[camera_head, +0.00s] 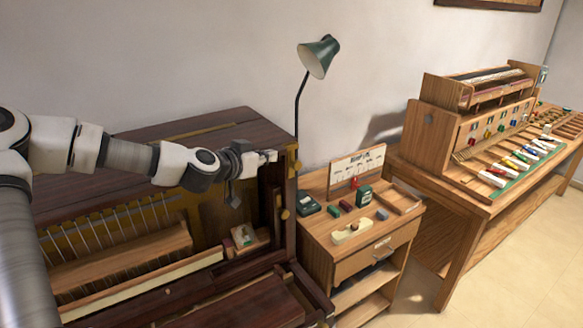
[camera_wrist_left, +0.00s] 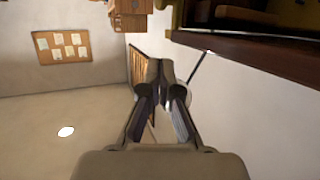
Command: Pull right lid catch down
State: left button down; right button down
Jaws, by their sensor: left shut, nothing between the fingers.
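The dark wooden piano (camera_head: 215,133) stands open at the left, with its inner strings and keys area showing. Small brass fittings sit on its right side: one near the top corner (camera_head: 293,150) and a round one lower down (camera_head: 285,214). I cannot tell for sure which is the right lid catch. My left gripper (camera_head: 272,156) is shut and empty, reaching across the piano's top right. Its tips are close to the upper brass fitting; contact is unclear. The left wrist view shows the gripper's fingers (camera_wrist_left: 162,68) too. My right gripper is not in view.
A green lamp (camera_head: 319,56) rises behind the piano's right corner. A small wooden cabinet (camera_head: 345,262) with small boxes on top stands just right of the piano. A workbench (camera_head: 460,205) stands farther right. The wrist view shows a pinboard (camera_wrist_left: 63,46) on the wall.

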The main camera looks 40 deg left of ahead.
pick_arm(q)
send_near(290, 162)
jog(key=w+d+r, duration=0.3)
jog(key=w, duration=0.1)
jog(key=shift+w+f+p, duration=0.35)
jog(key=shift+w+f, duration=0.5)
jog(key=shift+f, duration=0.2)
jog(key=shift+w+a+f, duration=0.1)
jog(key=shift+w+f, duration=0.05)
jog(key=shift+f, duration=0.3)
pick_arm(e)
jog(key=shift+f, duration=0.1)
